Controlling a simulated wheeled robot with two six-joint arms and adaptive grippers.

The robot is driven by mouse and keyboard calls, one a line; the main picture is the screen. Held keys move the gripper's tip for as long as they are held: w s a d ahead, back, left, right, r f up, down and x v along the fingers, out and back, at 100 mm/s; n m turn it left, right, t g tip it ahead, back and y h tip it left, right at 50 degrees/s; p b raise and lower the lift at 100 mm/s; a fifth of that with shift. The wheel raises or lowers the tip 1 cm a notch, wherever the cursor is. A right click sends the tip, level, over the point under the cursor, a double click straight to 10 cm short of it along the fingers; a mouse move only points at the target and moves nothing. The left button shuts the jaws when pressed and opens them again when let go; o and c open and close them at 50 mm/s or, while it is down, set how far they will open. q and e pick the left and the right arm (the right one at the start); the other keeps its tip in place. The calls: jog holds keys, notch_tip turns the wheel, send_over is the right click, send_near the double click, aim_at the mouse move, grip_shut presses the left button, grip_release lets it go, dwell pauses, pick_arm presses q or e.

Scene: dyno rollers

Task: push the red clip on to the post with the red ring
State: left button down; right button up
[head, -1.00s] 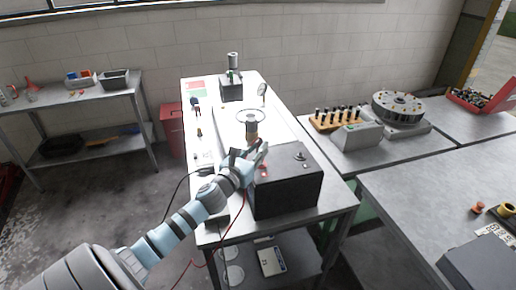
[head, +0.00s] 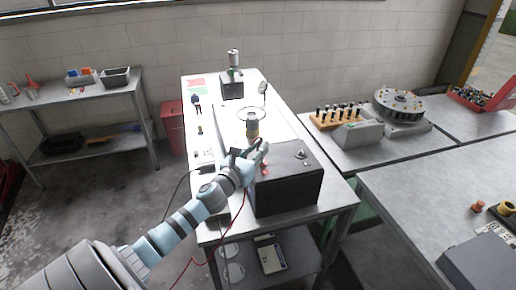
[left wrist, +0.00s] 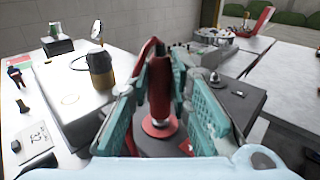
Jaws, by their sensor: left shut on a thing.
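My left gripper (head: 262,154) is at the left side of the black box (head: 288,190) on the narrow table. In the left wrist view its teal fingers (left wrist: 168,95) are shut on the red clip (left wrist: 159,90), which stands roughly upright with a red lead at its top. Right below the clip is the red ring (left wrist: 150,130) on the box top, with a bit of bright metal post (left wrist: 161,122) showing between them. I cannot tell whether the clip's lower end touches the post. My right gripper is not in view.
A silver knob (left wrist: 214,77) stands on the box top to the right of the clip. A dark cylinder with a tan band (left wrist: 101,70) stands behind on the table. A white card (left wrist: 37,140) lies at the left. Red and black leads hang over the table's left edge.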

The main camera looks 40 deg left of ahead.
pick_arm(q)
jog(key=shift+f, duration=0.5)
jog(key=c, duration=1.4)
grip_release()
jog(key=s+d, duration=0.2)
jog(key=s, duration=1)
jog(key=shift+w, duration=0.1)
